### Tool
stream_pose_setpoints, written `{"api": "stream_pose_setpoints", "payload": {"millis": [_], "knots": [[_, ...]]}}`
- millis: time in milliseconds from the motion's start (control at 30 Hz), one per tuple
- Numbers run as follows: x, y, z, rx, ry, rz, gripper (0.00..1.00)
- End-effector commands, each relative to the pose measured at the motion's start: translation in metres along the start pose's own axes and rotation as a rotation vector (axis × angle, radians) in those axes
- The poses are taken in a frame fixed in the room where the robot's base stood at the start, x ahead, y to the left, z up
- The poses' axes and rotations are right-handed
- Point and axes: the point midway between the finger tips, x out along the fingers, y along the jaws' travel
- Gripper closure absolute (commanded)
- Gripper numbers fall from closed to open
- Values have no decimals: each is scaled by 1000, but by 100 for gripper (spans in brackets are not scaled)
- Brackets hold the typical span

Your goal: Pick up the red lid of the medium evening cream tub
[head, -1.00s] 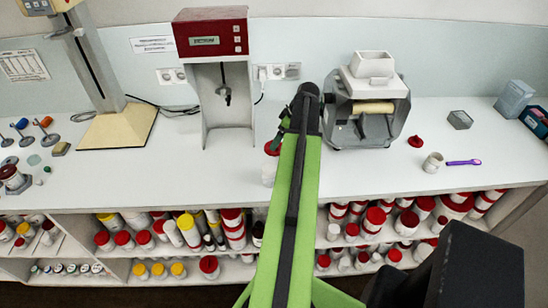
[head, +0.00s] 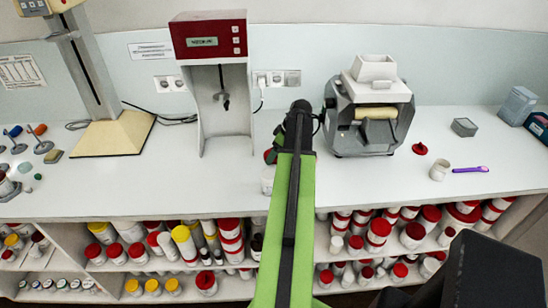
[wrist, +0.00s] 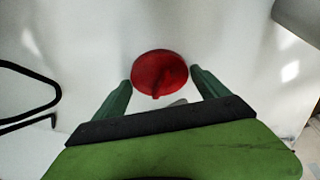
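In the wrist view a round red lid (wrist: 160,72) with a raised knob or ridge lies just beyond and between the fingertips of my gripper (wrist: 158,84). The fingers are apart, and neither visibly touches the lid. In the head view my green arm hides most of this spot. A sliver of red lid (head: 268,156) shows at the arm's left edge, with a whitish tub (head: 267,181) just below it, partly covered. I cannot tell whether the lid rests on that tub. Another red lid (head: 420,149) lies on the counter at the right.
A red-topped machine (head: 222,85) stands left of my arm, a grey roller mill (head: 368,115) close on its right. An open whitish pot (head: 438,171) and purple spatula (head: 470,169) lie further right. A black cable (wrist: 45,95) curves at the wrist view's left. Tubs fill the shelves below.

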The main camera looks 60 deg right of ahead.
Motion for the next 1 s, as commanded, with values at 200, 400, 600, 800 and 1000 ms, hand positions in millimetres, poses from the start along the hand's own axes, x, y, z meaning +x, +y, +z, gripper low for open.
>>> {"api": "stream_pose_setpoints", "payload": {"millis": [200, 400, 600, 800, 1000], "knots": [[0, 0, 0, 0, 0, 0, 46], [0, 0, 0, -1, 0, 0, 59], [-4, 0, -2, -1, 0, -1, 59], [-31, 0, -13, -1, 0, -1, 59], [-71, 0, -30, -1, 0, -1, 59]]}}
